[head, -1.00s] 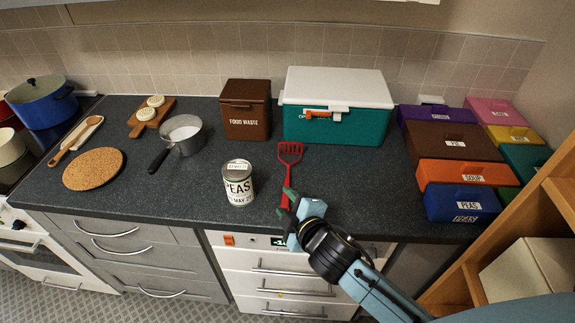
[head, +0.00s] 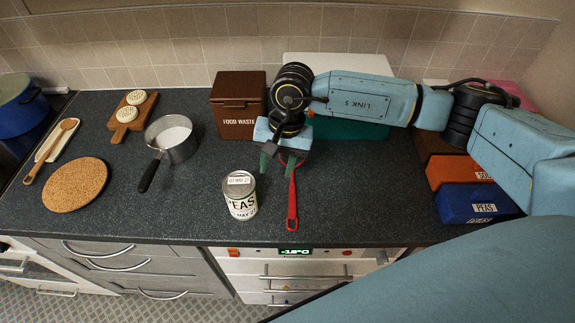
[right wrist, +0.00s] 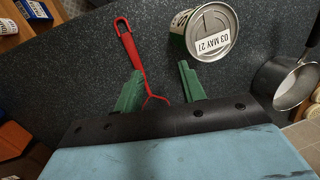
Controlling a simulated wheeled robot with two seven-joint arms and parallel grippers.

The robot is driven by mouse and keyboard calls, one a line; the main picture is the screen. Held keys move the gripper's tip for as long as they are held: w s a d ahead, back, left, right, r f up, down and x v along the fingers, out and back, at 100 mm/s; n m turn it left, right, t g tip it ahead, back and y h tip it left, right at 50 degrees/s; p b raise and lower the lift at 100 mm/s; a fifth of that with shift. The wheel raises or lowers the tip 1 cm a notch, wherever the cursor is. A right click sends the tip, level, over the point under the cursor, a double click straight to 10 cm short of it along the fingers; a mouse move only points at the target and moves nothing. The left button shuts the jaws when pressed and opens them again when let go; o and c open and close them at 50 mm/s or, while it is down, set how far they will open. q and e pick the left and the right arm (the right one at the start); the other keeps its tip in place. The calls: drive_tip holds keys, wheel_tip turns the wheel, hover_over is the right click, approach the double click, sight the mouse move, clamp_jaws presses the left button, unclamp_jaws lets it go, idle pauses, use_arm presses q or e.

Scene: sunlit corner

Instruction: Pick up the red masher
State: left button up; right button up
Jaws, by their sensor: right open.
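The red masher (head: 292,199) lies on the dark counter to the right of the peas can, its handle pointing toward the front edge. Its head is mostly hidden by my right gripper in the head view. My right gripper (head: 278,166) is open and above the masher's head end. In the right wrist view the masher (right wrist: 130,46) runs down between the green fingers of the gripper (right wrist: 160,92), nearer the left finger, with nothing held. I cannot tell whether a finger touches it. My left gripper is not in view.
The peas can (head: 240,196) stands close to the left of the masher. A brown food waste bin (head: 238,115) is behind the gripper, and a teal box (head: 345,131) is partly hidden by my arm. A saucepan (head: 171,140) is farther left. Labelled boxes (head: 474,203) stand at right.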

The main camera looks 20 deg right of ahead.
drive_tip(key=w+d+h, duration=0.2)
drive_tip(key=d, duration=0.3)
drive_tip(key=p, duration=0.1)
hover_over(292, 188)
drive_tip(key=shift+n, duration=0.4)
drive_tip(key=f, duration=0.6)
drive_tip(key=shift+w+d, duration=0.15)
drive_tip(key=shift+d, duration=0.05)
drive_tip(key=shift+f, duration=0.6)
drive_tip(key=f+p, duration=0.1)
drive_tip(key=f, duration=0.3)
drive_tip(key=shift+s+a+f+p, duration=0.15)
drive_tip(key=shift+s+a+p, duration=0.05)
drive_tip(key=shift+p, duration=0.15)
drive_tip(key=shift+f, duration=0.4)
clamp_jaws()
